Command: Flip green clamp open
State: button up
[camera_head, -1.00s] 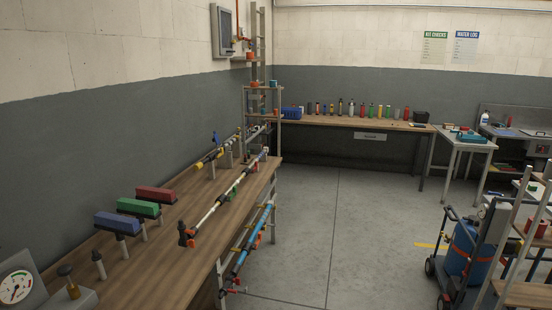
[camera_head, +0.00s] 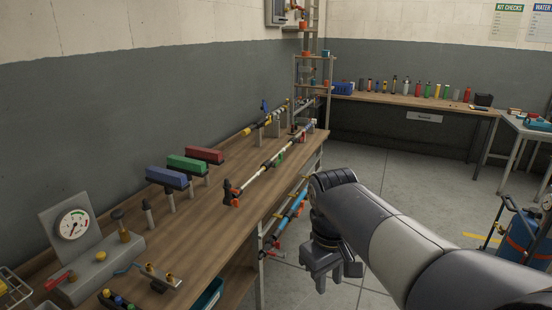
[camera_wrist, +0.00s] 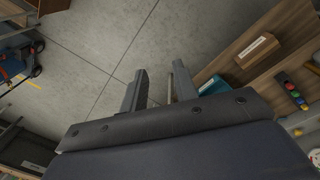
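The green clamp (camera_head: 188,164) is a long green block on a dark base, held up on posts over the wooden bench (camera_head: 215,222). It stands between a blue block (camera_head: 167,178) and a red block (camera_head: 205,155) of the same kind. It looks shut, with no raised part showing. My gripper (camera_head: 327,282) hangs in front of the bench, to the right of its edge and well away from the clamp. The clamp does not show there.
A long white pipe (camera_head: 262,168) with orange fittings lies along the bench right of the clamps. A gauge box (camera_head: 92,262) and a small valve plate (camera_head: 150,277) stand at the near end. Bare floor (camera_head: 400,165) lies beyond my arm.

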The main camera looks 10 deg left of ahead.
jog(key=w+a+f, duration=0.1)
jog(key=a, duration=0.1)
jog(key=a+f+n+b, duration=0.1)
jog(key=a, duration=0.2)
jog(key=w+a+f+n, duration=0.1)
jog(key=a, duration=0.2)
jog(key=shift+w+f+g+h, duration=0.1)
jog(key=shift+w+g+h, duration=0.2)
jog(key=shift+g+h, duration=0.1)
jog(key=c, duration=0.3)
jog(key=a+f+n, duration=0.1)
jog(key=a, duration=0.2)
jog(key=a+f+n+b, duration=0.1)
jog(key=a+f, duration=0.1)
jog(key=a, duration=0.1)
jog(key=a+f+n+h+b, duration=0.1)
jog(key=a, duration=0.2)
jog(key=shift+w+a+f+g, duration=0.15)
jog(key=shift+w+a+g, duration=0.1)
jog(key=shift+g, duration=0.15)
grip_shut()
jog(key=shift+s+a+f+n, duration=0.15)
jog(key=shift+a+n, duration=0.15)
jog(key=shift+a, duration=0.15)
